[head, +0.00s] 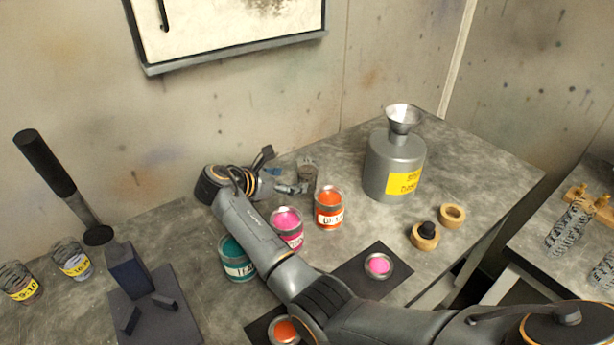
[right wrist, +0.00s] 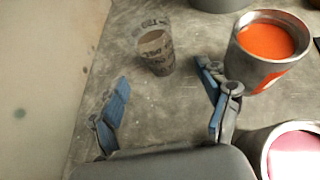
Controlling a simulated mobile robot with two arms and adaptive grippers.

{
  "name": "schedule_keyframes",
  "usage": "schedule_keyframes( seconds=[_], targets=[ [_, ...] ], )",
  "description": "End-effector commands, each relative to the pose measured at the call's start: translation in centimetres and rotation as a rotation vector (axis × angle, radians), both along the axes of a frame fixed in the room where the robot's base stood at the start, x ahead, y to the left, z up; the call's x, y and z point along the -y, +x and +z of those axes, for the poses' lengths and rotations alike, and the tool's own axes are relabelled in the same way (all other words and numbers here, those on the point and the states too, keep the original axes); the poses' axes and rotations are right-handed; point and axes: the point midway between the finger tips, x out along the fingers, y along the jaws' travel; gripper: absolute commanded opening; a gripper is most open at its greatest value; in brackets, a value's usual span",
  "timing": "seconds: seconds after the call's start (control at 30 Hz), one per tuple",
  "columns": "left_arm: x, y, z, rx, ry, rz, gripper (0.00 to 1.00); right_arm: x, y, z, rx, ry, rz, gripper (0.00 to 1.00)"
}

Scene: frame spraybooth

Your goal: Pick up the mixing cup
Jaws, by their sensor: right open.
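The mixing cup (head: 307,172) is a small, greyish translucent cup with dark printed markings. It stands upright on the grey bench near the wall, behind the orange paint can. In the right wrist view the cup (right wrist: 155,50) is just beyond the fingertips, between their lines and nearer the right finger. My right gripper (head: 279,171) is open and empty, to the left of the cup in the head view. Its two blue-padded fingers (right wrist: 163,78) are spread wide in the right wrist view, not visibly touching the cup. My left gripper is not in view.
Paint cans in orange (head: 329,212), pink (head: 287,232) and teal (head: 237,262) stand close beside my right arm. A metal canister (head: 392,170) with a funnel (head: 402,117) stands to the right of the cup. The wall is close behind.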

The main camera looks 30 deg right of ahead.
Motion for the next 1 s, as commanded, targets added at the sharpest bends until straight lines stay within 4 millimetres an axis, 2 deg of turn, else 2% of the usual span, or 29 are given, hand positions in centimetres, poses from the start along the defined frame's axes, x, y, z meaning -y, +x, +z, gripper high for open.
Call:
schedule_keyframes(
  seconds=[0.1, 0.37, 0.67, 0.97, 1.0],
  targets=[
    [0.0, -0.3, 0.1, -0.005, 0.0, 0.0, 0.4, 1.8, 0.6, -0.9, 0.0, -0.002, -0.001, 0.76],
    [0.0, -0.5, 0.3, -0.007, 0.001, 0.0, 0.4, 3.5, 1.2, -2.0, 0.0, 0.0, 0.0, 0.76],
    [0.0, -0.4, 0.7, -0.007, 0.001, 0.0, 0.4, 6.8, 2.6, -4.1, 0.0, -0.001, 0.0, 0.76],
    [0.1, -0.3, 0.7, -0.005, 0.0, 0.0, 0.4, 7.3, 2.7, -4.5, 0.002, 0.001, 0.001, 0.76],
    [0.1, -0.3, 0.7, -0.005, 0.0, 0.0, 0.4, 7.2, 2.7, -4.4, 0.002, 0.001, 0.001, 0.7]
  ],
)
